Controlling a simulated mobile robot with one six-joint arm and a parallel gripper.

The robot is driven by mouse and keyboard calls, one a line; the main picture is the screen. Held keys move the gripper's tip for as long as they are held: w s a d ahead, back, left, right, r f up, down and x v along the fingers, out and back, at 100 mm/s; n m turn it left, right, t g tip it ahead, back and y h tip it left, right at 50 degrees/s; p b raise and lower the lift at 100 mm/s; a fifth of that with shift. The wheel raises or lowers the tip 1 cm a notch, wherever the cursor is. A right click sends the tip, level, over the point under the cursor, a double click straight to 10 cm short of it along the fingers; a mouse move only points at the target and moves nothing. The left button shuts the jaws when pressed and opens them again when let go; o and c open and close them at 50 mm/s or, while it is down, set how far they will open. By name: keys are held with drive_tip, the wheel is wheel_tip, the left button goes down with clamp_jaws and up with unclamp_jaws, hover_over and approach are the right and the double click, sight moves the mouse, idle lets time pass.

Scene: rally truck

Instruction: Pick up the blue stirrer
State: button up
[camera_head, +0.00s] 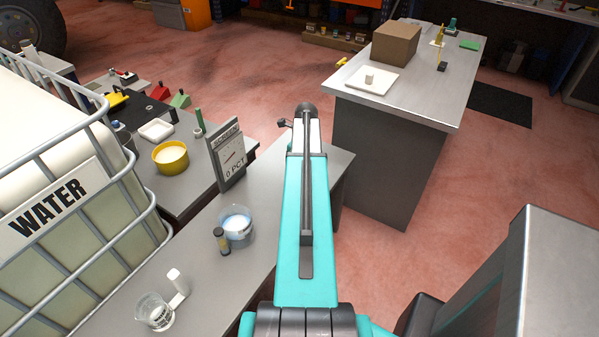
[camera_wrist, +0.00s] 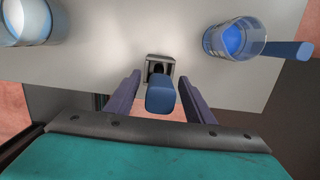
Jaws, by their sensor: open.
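In the wrist view, my gripper (camera_wrist: 159,77) is open, one finger on each side of a blue blunt-ended bar (camera_wrist: 160,97). The bar looks like a handle of the blue stirrer and stands in front of a small square metal holder with a dark opening (camera_wrist: 154,60). Gaps show between the bar and both fingers. A second blue flat handle (camera_wrist: 292,50) sticks out to the right from a clear beaker with blue liquid (camera_wrist: 232,40). I cannot tell for certain which one is the stirrer. In the head view, my arm hides this spot.
A white water tank (camera_head: 60,170) is left. A table with a cardboard box (camera_head: 396,43) stands far right.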

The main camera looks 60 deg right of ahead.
drive_tip(key=shift+w+f, duration=0.1)
drive_tip(key=shift+f, duration=0.9)
drive_tip(key=c, duration=1.1)
drive_tip(key=shift+r, duration=0.15)
drive_tip(key=shift+r+b, duration=1)
drive_tip(key=shift+r, duration=3.9)
